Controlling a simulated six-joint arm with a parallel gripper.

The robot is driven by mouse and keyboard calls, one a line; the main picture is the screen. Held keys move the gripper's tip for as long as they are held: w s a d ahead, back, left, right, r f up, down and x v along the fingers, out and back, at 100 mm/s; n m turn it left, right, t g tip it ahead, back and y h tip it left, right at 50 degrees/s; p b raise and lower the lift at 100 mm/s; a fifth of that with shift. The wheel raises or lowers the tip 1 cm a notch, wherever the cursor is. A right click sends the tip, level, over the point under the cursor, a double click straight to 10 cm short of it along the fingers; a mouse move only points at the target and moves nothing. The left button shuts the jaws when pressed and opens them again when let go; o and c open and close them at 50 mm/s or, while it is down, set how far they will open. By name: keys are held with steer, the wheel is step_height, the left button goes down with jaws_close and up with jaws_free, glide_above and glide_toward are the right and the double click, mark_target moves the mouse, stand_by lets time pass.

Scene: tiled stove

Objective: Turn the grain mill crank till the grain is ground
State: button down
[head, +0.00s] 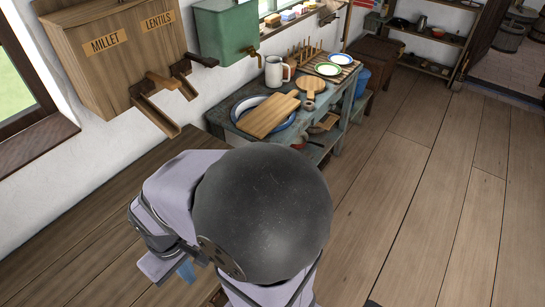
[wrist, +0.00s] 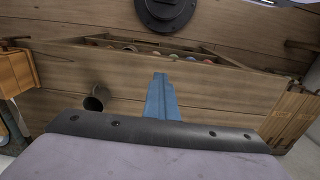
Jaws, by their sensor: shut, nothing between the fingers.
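I cannot make out the grain mill or its crank for certain in either view. My gripper (wrist: 160,80) shows in the wrist view as narrow blue fingers, shut with nothing between them. In that view it points toward a wooden surface with a long, low recess holding small coloured things (wrist: 150,48). A short dark cylinder (wrist: 96,98) stands to the left of the fingers, apart from them. In the head view my arm hides much of the wooden counter, and only a bit of the blue fingers shows below the wrist.
The wooden counter (head: 75,225) is clear at left. A wooden bin marked millet and lentils (head: 120,60) hangs on the wall with chutes. A green box (head: 225,35) hangs beside it. A blue-grey table (head: 240,115) holds boards, plates and a mug (head: 275,72). Open floor lies at right.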

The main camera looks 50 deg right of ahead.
steer(key=shift+a, duration=0.1)
steer(key=shift+w, duration=0.1)
steer(key=shift+w+d, duration=1.35)
steer(key=shift+d, duration=0.15)
steer(key=shift+d, duration=0.1)
steer(key=d, duration=0.2)
steer(key=d+p, duration=0.1)
steer(key=shift+w+d, duration=0.3)
steer(key=shift+d, duration=0.1)
steer(key=shift+s+d, duration=0.1)
steer(key=shift+s+d+p, duration=0.2)
steer(key=shift+s+d, duration=0.25)
steer(key=shift+d, duration=0.4)
steer(key=shift+s+d+p, duration=0.2)
steer(key=shift+s+d, duration=0.2)
steer(key=shift+d, duration=0.4)
